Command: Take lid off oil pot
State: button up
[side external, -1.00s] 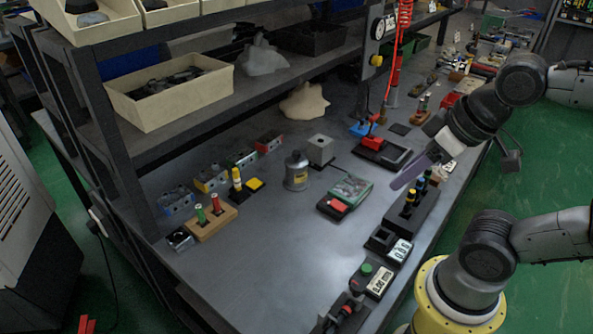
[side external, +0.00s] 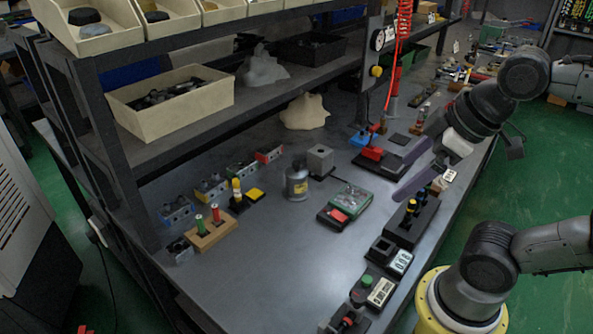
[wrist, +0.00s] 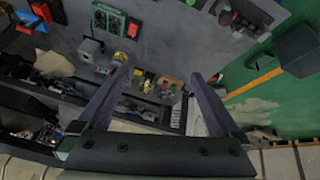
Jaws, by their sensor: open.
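My gripper (side external: 390,181) is open and empty, with two long purple fingers spread apart. It hangs above the right side of the bench, well to the right of the pot and not touching it. In the wrist view, my gripper's fingers (wrist: 156,76) point toward the bench. The pot shows small there near the left fingertip (wrist: 120,58).
A grey cube (side external: 320,160) stands just behind the pot. A green and red device (side external: 346,204) lies to its right front. The shelf (side external: 200,125) overhangs the back.

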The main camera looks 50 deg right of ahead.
jog(key=w+d+r+n, duration=0.1)
jog(key=w+r+n, duration=0.5)
jog(key=w+r, duration=0.25)
jog(key=n+g, duration=0.4)
jog(key=g, duration=0.2)
send_over(296, 162)
notch_tip(296, 162, down, 15)
jog(key=f, duration=0.7)
jog(key=shift+s+d+f, duration=0.15)
jog(key=shift+s+f, duration=0.05)
jog(key=shift+f, duration=0.15)
jog(key=shift+w+f, duration=0.15)
jog(key=shift+f, duration=2.95)
jog(key=c, duration=1.1)
jog(key=shift+c, duration=0.2)
jog(key=shift+r, duration=0.2)
